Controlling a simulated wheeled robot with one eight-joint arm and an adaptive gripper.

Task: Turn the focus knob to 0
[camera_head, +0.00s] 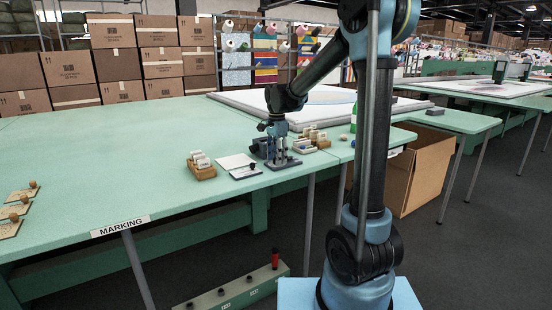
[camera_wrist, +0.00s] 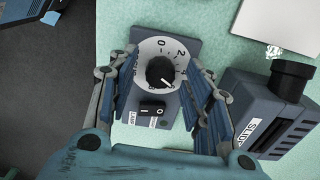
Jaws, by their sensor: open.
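The focus knob (camera_wrist: 162,73) is a round black knob on a pale dial (camera_wrist: 146,48) on a blue-grey panel. The dial shows a 0 near its top and a 2 to the right of it. A white mark on the knob points to the lower right, away from the 0. My gripper (camera_wrist: 160,68) is open, with one finger on each side of the knob; whether either finger touches it, I cannot tell. In the head view my gripper (camera_head: 275,128) is over the small device (camera_head: 282,160) near the table's front edge, and the knob cannot be made out.
A black rocker switch (camera_wrist: 152,109) marked LAMP sits just below the knob. A dark blue-grey box (camera_wrist: 265,112) with a black cylinder stands close on the right. In the head view, wooden holders (camera_head: 203,171) and a white board (camera_head: 236,163) lie left on the green table (camera_head: 110,150).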

